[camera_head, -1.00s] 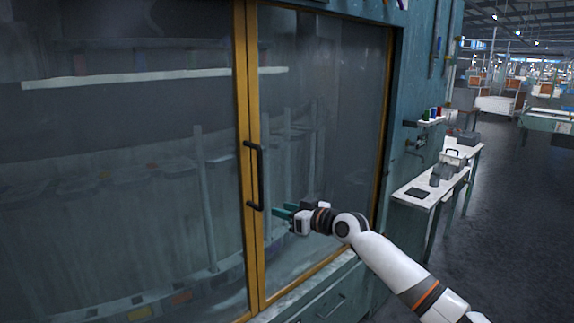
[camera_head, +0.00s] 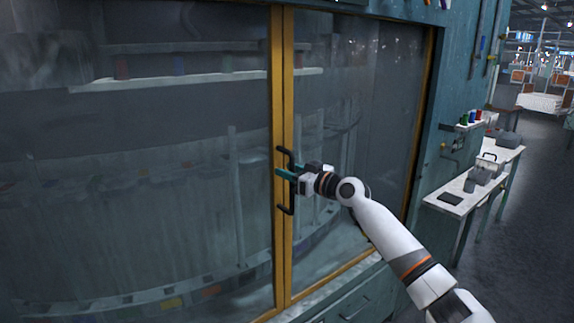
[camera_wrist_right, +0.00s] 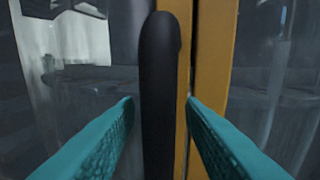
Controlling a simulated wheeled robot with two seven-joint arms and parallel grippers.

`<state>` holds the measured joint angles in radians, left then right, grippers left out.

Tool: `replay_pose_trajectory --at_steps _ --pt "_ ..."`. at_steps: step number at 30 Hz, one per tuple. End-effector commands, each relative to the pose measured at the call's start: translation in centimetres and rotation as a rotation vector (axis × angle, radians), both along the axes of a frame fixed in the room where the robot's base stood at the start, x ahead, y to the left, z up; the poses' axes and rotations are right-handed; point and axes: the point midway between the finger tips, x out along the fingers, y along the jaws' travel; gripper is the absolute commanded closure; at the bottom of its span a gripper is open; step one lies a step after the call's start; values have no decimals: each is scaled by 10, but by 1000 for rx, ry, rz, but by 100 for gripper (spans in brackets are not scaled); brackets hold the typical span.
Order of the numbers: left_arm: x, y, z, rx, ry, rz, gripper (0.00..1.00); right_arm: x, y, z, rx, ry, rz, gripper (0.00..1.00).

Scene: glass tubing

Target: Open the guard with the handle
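The guard is a pair of large glass panels in yellow frames (camera_head: 283,240) on a teal machine. A black bar handle (camera_head: 291,208) stands upright on the yellow frame where the panels meet. My right gripper (camera_head: 288,172) is at the handle's middle in the head view. In the right wrist view, the handle (camera_wrist_right: 158,90) runs upright between the two teal fingers (camera_wrist_right: 160,105), with a gap on each side, so the gripper is open around it. My left gripper is not in view. The guard looks closed.
A white side table (camera_head: 459,201) with dark boxes and a caddy stands to the right of the machine. A small shelf (camera_head: 466,126) with coloured spools is on the machine's side. A drawer front (camera_head: 352,303) is below the glass. Open floor lies at far right.

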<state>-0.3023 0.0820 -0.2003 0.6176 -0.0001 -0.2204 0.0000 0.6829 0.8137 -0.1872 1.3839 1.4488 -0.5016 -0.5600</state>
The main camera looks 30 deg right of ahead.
Motion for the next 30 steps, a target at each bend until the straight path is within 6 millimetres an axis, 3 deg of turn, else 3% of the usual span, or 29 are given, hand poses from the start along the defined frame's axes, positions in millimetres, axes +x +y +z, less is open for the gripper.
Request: replay_pose_trajectory --at_steps 12,19,30 --pt "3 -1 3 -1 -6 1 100 9 3 -1 -1 0 1 64" --pt "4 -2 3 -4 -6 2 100 9 3 0 -1 0 0 100" --pt "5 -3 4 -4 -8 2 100 13 9 0 -1 0 2 100"
